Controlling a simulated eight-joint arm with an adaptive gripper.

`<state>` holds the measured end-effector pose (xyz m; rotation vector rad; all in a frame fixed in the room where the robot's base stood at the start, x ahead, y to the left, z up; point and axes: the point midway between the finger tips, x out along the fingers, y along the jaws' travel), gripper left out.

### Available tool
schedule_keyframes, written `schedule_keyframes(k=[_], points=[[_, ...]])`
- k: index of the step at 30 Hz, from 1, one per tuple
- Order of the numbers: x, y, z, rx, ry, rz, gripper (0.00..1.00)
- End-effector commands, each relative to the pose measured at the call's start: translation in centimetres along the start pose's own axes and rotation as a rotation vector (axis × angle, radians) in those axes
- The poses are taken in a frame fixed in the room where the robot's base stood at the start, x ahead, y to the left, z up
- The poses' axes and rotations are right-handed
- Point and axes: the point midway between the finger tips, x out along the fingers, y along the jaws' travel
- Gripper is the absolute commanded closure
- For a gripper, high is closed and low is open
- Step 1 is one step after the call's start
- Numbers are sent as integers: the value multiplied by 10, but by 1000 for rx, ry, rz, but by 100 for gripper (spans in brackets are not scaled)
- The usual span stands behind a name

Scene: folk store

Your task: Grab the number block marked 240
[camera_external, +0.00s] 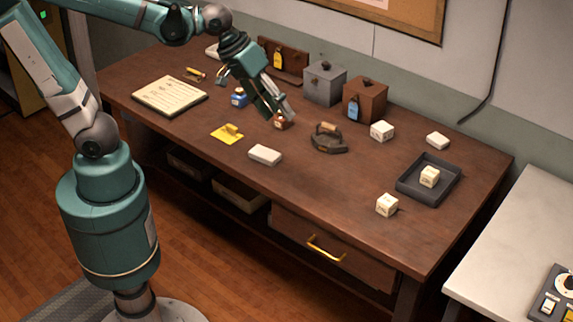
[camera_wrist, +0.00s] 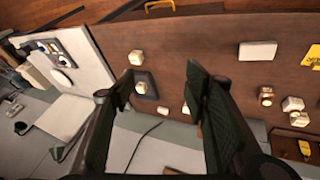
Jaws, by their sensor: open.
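Several white blocks lie on the brown table, and their marks are too small to read, so I cannot tell which is 240. One cube (camera_external: 387,205) is near the front right edge. Another cube (camera_external: 429,176) sits in a dark tray (camera_external: 408,193), and a third cube (camera_external: 382,131) stands farther back. The wrist view shows the front cube (camera_wrist: 137,58), the tray cube (camera_wrist: 141,88) and a cube partly hidden by a finger (camera_wrist: 185,108). My gripper (camera_external: 278,112) is open and empty over the table's left middle, away from these cubes. Its spread fingers show in the wrist view (camera_wrist: 157,82).
An iron (camera_external: 328,140) and a small orange-brown bottle (camera_external: 281,123) are near my gripper. Grey (camera_external: 323,84) and brown (camera_external: 364,101) boxes stand behind. A flat white block (camera_external: 264,155) and yellow item (camera_external: 227,133) lie in front. The table's front right is mostly clear.

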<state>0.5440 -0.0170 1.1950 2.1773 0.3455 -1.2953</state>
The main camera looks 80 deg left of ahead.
Motion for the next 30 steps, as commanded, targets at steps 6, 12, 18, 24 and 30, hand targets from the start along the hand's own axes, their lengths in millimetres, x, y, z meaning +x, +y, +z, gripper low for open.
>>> schedule_keyframes(k=[6,12,18,24,30], points=[[22,18,-19,-170,-33,-2,54],[45,33,-34,-327,-64,-8,54],[70,47,-48,-483,-93,-19,54],[97,59,-61,-639,-122,-34,54],[127,71,-73,-794,-152,-53,54]])
